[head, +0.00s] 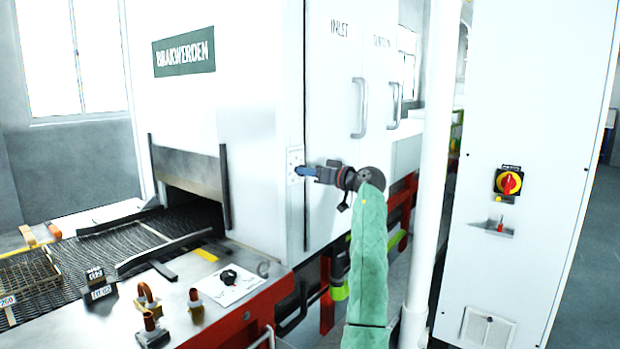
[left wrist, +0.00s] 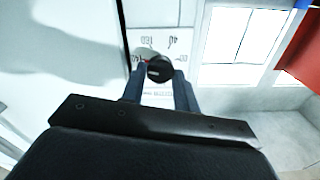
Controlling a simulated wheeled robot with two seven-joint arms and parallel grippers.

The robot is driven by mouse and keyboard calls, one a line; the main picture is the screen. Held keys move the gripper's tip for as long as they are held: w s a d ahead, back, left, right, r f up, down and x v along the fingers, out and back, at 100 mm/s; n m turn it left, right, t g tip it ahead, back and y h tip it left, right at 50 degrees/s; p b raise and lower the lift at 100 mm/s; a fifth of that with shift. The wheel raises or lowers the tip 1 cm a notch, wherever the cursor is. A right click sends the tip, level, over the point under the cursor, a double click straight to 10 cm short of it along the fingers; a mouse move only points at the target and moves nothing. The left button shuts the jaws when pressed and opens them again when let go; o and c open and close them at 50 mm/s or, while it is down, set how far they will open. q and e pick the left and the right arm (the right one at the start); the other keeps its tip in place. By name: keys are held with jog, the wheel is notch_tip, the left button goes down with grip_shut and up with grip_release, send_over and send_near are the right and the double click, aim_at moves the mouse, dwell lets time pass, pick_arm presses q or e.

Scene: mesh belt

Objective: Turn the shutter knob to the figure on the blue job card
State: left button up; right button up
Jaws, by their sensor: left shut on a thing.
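The shutter knob (left wrist: 160,69) is dark and round, on a white plate (left wrist: 172,38) with printed figures around it, upside down in the left wrist view. In the head view the plate (head: 294,158) is on the corner of the white oven housing. My left gripper (head: 299,171) reaches it under a green-sleeved arm. In the wrist view its fingers (left wrist: 160,78) are on either side of the knob, shut on it. The knob's pointer and set figure cannot be read surely. I cannot make out a blue job card. My right gripper is not in view.
A mesh belt (head: 70,262) enters the oven mouth at the left. On the bench are another black knob (head: 228,277), copper-coloured fittings (head: 148,297) and small number cards (head: 102,292). A white post (head: 432,170) and a cabinet with a red-yellow switch (head: 508,182) stand to the right.

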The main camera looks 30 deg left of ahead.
pick_arm(q)
jog(key=o, duration=1)
jog(key=shift+c, duration=0.2)
jog(key=shift+d, duration=0.15)
jog(key=d+b, duration=0.2)
jog(key=d, duration=0.5)
jog(key=shift+s+d, duration=0.25)
jog(key=shift+d, duration=0.05)
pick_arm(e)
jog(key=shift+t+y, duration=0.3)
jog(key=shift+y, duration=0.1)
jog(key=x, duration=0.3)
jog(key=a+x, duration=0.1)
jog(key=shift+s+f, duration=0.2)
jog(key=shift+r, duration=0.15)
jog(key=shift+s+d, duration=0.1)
